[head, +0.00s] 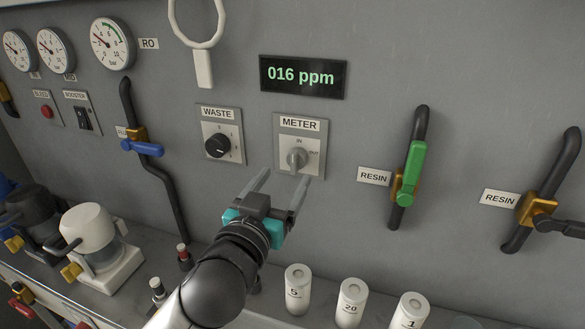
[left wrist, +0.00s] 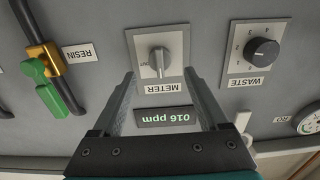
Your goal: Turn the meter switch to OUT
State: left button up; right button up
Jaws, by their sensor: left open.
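The meter switch (head: 297,158) is a grey knob on a light plate labelled METER, with IN printed above it and OUT to its right. Its grip bar looks roughly upright, in line with IN. In the left wrist view, upside down, the meter switch (left wrist: 159,60) shows between and beyond the fingers. My left gripper (head: 283,179) is open and empty, just below and in front of the switch plate. In the left wrist view the left gripper's fingertips (left wrist: 160,74) stand either side of the knob, apparently not touching it. My right gripper is not in view.
The black WASTE knob (head: 217,145) is left of the meter plate. A display (head: 302,77) reads 016 ppm above it. A green-handled RESIN valve (head: 409,174) stands out at right, a blue-handled valve (head: 142,147) at left. White bottles (head: 350,303) stand on the ledge below.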

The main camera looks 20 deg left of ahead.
aim_at(293, 165)
pick_arm(q)
jog(key=shift+w+d, duration=0.1)
jog(key=shift+w, duration=2.75)
grip_shut()
